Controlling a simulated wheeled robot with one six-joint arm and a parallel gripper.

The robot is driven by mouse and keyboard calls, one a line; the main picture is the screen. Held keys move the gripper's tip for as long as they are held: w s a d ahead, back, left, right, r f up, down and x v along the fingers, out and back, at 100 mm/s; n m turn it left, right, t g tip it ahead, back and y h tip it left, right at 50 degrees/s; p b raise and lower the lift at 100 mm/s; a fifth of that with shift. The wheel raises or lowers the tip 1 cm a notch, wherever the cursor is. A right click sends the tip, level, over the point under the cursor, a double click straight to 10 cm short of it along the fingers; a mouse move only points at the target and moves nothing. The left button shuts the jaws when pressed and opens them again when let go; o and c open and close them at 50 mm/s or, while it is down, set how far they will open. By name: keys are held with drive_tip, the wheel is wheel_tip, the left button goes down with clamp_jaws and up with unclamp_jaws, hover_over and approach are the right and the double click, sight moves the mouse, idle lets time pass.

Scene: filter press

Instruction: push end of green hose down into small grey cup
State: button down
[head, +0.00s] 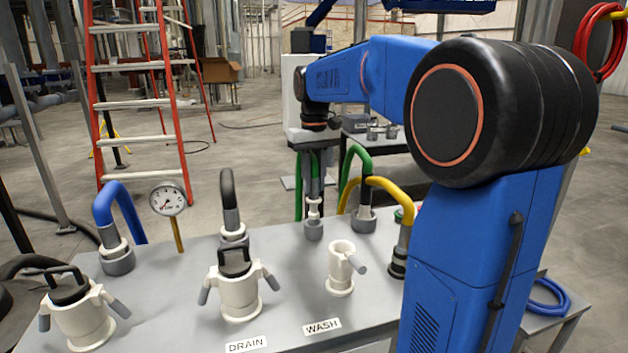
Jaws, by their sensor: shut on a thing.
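A green hose (299,186) shows in part behind and between the fingers of my gripper (315,183), at the back of the grey table. My gripper points down and is shut on the hose end, just above its light fitting (314,207). The fitting stands upright over a small grey cup (313,231) and seems to meet its mouth. How deep it sits inside cannot be told. My gripper body hides the top of the hose. A second green hose (356,159) arches just to the right, its end in a wider grey cup (363,222).
A yellow hose (388,186) stands right of the cups, partly behind my arm. Blue (118,207) and black (229,190) hoses and a gauge (167,199) stand to the left. White cam couplings (238,290) line the front, above DRAIN and WASH labels (322,326).

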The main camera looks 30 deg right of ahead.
sight(314, 199)
drive_tip(key=shift+f, duration=2.8)
drive_tip(key=c, duration=1.4)
unclamp_jaws()
wheel_tip(314, 199, up, 17)
drive_tip(key=shift+r, duration=0.15)
